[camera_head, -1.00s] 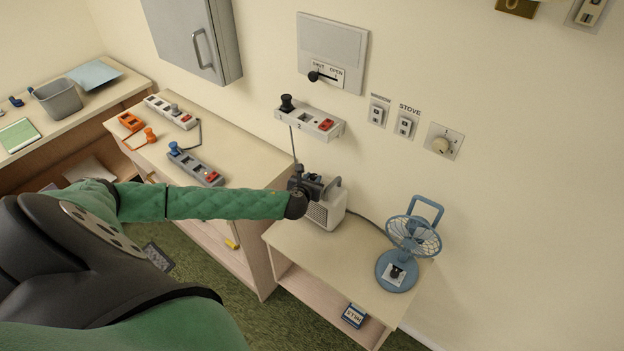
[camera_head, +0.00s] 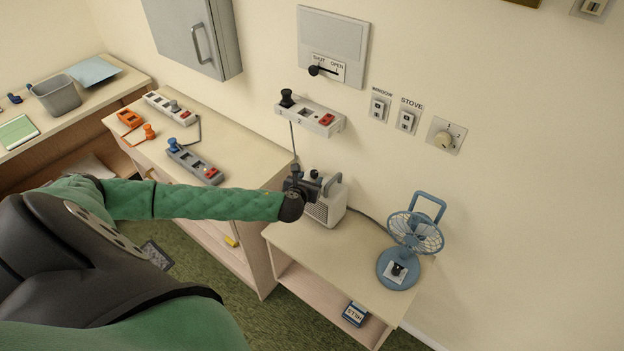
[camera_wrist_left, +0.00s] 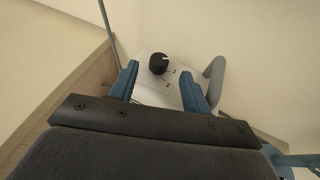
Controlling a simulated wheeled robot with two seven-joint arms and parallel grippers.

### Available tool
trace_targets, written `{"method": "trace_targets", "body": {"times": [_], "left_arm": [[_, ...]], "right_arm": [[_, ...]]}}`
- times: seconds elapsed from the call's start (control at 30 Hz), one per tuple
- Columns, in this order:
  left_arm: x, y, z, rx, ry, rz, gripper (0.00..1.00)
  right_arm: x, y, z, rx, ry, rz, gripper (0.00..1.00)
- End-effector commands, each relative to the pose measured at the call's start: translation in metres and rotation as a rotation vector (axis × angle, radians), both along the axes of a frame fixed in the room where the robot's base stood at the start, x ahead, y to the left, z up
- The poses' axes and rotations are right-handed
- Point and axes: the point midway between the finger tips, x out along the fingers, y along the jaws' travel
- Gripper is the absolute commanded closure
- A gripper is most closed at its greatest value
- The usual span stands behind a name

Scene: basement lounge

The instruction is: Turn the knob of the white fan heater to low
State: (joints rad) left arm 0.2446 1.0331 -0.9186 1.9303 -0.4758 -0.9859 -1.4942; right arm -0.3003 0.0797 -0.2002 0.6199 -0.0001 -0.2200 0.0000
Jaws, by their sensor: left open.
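The white fan heater (camera_head: 328,212) stands on the small table against the wall, with a grey handle on its right. My left gripper (camera_head: 314,184) is over its top and hides the knob in the head view. In the left wrist view, the black knob (camera_wrist_left: 158,63) sits on the heater's pale top panel (camera_wrist_left: 160,91), with small marks beside it too small to read. The open blue fingers (camera_wrist_left: 160,86) stand either side of the panel, with the knob beyond and between their tips. They appear apart from the knob. My right gripper is out of view.
A blue desk fan (camera_head: 397,268) stands right of the heater on the small table (camera_head: 330,257). Bare tabletop lies in front of the heater.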

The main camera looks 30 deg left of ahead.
Motion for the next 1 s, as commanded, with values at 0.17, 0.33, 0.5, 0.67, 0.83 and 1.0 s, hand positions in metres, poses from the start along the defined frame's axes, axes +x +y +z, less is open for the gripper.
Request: {"method": "trace_targets", "body": {"times": [0.17, 0.33, 0.5, 0.67, 0.83, 1.0], "left_arm": [[-0.023, -0.006, 0.007, 0.000, 0.000, -0.002, 0.52], [-0.035, -0.009, 0.013, 0.000, 0.001, -0.001, 0.52], [-0.037, -0.010, 0.016, 0.001, 0.000, -0.001, 0.52], [-0.037, -0.010, 0.016, 0.001, 0.000, 0.000, 0.52], [-0.037, -0.010, 0.016, 0.001, 0.000, 0.000, 0.52], [-0.038, -0.013, 0.015, -0.015, 0.000, 0.004, 0.52]], "right_arm": [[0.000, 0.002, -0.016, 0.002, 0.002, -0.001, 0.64], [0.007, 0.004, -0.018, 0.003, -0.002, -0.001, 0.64], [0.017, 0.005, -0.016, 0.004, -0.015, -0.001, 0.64], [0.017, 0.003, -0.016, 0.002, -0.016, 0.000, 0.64], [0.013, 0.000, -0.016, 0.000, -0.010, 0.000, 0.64], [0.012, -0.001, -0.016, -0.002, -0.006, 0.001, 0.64]]}}
